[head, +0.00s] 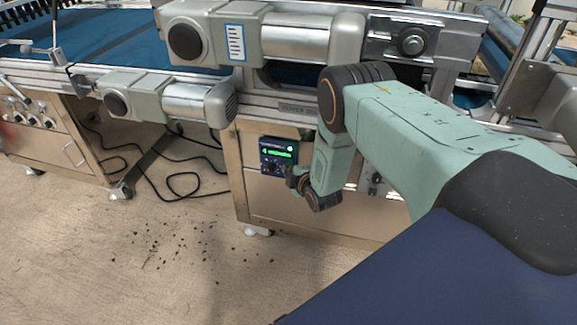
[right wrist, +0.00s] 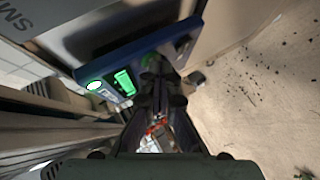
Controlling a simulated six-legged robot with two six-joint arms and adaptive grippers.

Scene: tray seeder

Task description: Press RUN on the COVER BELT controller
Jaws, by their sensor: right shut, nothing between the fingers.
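The controller (head: 278,155) is a small dark blue box with a lit green display, mounted on the front of a metal cabinet. Its lettering is too small to read. In the right wrist view, the controller (right wrist: 105,72) shows the green display, a bright green-ringed round spot and a green patch partly behind the fingertips. My right gripper (head: 294,178) is shut and empty at the controller's lower right. In the right wrist view, the gripper (right wrist: 162,78) has its fingertips over the green patch; I cannot tell whether they touch. My left gripper is not in view.
The metal cabinet (head: 300,213) stands under a conveyor with motors (head: 300,38) above the controller. Another cabinet (head: 50,145) with knobs stands at the left. Black cables (head: 185,185) and dark crumbs (head: 185,240) lie on the floor. The floor in front is otherwise open.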

